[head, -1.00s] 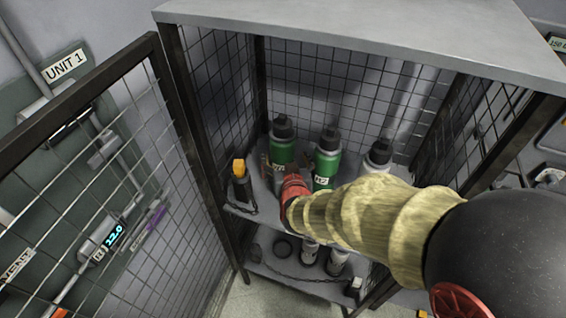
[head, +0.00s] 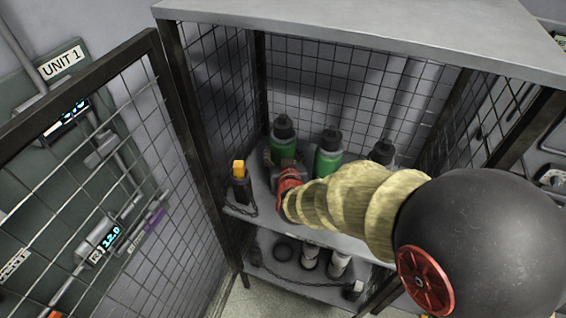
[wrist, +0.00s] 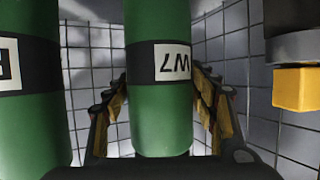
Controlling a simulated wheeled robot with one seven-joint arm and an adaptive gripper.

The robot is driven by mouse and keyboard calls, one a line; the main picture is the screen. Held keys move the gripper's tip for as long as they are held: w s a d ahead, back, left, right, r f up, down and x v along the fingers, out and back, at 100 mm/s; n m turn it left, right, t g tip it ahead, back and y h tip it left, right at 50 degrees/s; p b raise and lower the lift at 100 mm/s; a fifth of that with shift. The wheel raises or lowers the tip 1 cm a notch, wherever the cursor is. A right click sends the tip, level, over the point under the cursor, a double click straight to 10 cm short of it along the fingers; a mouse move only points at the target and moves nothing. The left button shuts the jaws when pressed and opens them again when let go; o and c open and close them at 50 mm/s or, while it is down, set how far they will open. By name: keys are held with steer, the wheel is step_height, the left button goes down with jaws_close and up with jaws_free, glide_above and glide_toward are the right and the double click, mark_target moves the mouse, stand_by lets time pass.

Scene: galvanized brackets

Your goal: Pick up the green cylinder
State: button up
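A green cylinder with a black cap and dark band (head: 283,147) stands upright at the left on the cage's upper shelf. In the wrist view this green cylinder (wrist: 160,105) has a white label, upside down, reading W7. My gripper (wrist: 160,88) is open, with one yellow-padded finger on each side of it; gaps show between the fingers and the cylinder. In the head view my gripper (head: 284,166) is at the cylinder's lower front and hides its base. A second green cylinder (head: 327,163) stands to the right; it also shows at left in the wrist view (wrist: 28,125).
A black item with a yellow top (head: 240,186) stands left of my gripper, also in the wrist view (wrist: 300,88). A dark-capped bottle (head: 382,152) is at right, partly hidden. The mesh door (head: 165,150) stands open at left. The lower shelf (head: 312,288) holds several items.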

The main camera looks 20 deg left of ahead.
steer(key=c, duration=1.4)
jaws_close()
steer(key=shift+w+a+r, duration=0.1)
steer(key=shift+r, duration=0.15)
